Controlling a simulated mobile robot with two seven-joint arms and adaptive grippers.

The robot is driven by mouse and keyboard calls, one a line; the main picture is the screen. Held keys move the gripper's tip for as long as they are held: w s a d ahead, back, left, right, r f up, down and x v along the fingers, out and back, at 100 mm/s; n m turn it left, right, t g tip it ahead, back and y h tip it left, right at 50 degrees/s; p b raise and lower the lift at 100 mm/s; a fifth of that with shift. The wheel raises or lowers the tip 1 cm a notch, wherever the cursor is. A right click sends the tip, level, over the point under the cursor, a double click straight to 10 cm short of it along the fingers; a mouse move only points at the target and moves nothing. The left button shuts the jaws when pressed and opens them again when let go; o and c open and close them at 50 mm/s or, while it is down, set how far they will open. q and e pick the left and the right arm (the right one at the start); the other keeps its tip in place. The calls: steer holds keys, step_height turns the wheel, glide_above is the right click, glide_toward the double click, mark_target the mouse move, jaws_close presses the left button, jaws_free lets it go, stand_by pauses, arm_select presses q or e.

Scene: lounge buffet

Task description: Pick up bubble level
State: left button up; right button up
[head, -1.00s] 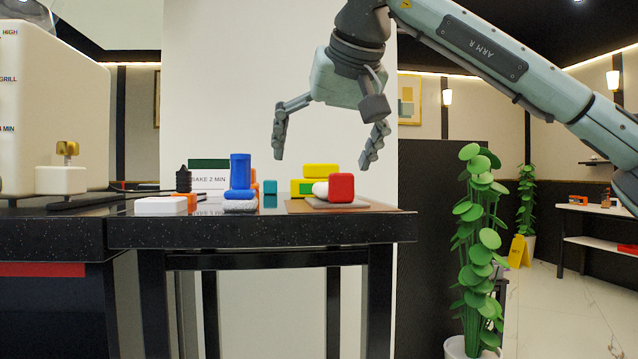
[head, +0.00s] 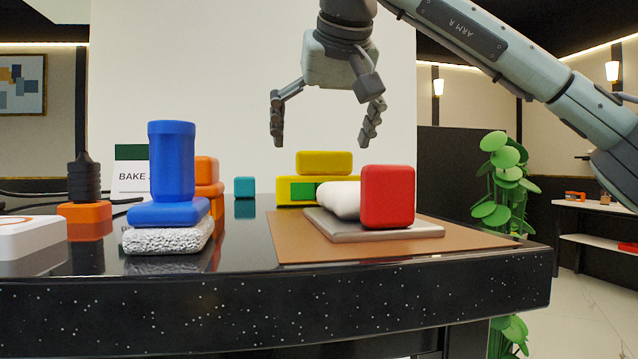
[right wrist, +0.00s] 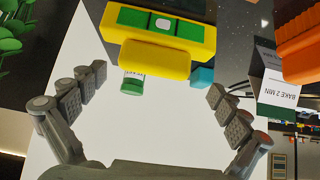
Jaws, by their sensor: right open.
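The bubble level (head: 299,192) is a yellow block with a green window, lying at the back of the table. A rounded yellow block (head: 324,163) shows directly above it; I cannot tell if they are one piece. In the right wrist view the level (right wrist: 158,25) is at the top, its green window with a white centre visible. A white roll and a red block partly hide it in the head view. My right gripper (head: 322,137) is open and empty, its fingers pointing down above the yellow blocks. My left gripper is not in view.
A red block (head: 387,197) and a white roll (head: 337,200) rest on a grey slab (head: 400,232) on a brown mat (head: 300,247). A blue cylinder (head: 172,162), orange pieces (head: 205,171) and a teal cube (head: 244,187) stand to the left. The mat's front right is clear.

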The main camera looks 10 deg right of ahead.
mark_target(321, 169)
steer(key=shift+x, duration=0.8)
steer(key=x, duration=0.5)
steer(key=shift+w+d, duration=0.1)
steer(key=shift+d, duration=0.3)
steer(key=c, duration=1.3)
